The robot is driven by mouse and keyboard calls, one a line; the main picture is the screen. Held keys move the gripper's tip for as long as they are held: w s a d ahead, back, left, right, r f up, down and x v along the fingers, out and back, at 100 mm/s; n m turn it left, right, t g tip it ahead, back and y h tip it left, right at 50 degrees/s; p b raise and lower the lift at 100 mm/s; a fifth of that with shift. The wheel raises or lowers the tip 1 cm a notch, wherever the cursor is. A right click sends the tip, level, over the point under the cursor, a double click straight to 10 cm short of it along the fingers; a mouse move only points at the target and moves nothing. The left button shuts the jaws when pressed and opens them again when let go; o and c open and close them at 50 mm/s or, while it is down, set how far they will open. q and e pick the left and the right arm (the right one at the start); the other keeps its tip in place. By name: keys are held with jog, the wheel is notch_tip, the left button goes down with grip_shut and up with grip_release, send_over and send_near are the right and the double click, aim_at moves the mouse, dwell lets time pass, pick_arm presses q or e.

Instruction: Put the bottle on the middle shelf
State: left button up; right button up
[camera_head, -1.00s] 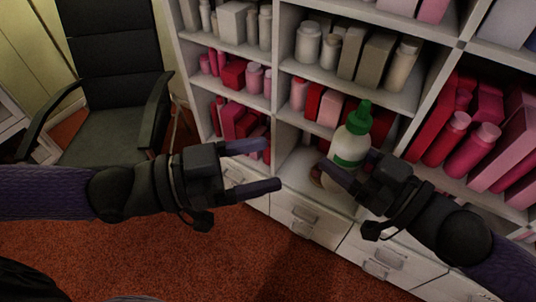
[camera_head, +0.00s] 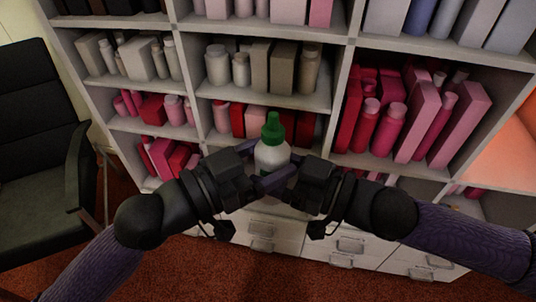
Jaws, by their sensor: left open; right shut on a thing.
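A white bottle (camera_head: 271,157) with a green cap is upright in front of the middle column of the white shelf unit (camera_head: 280,101). My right gripper (camera_head: 287,176) is shut on the bottle from its right side. My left gripper (camera_head: 258,168) is open, close to the bottle's left side; whether it touches the bottle I cannot tell. The grippers hide the lower part of the bottle. In the middle column, one shelf holds beige and grey containers (camera_head: 262,66). The shelf below it holds red and pink boxes (camera_head: 304,127), partly hidden behind the bottle.
Pink and red items (camera_head: 398,125) fill the right compartment. Grey and pink containers (camera_head: 152,60) stand in the left column. White drawers (camera_head: 350,245) run along the bottom. A black chair (camera_head: 35,150) stands at the left. The red carpet in front is clear.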

pick_arm(q)
jog(key=shift+d, duration=0.1)
jog(key=c, duration=0.9)
jog(key=shift+c, duration=0.6)
pick_arm(e)
jog(key=o, duration=1.3)
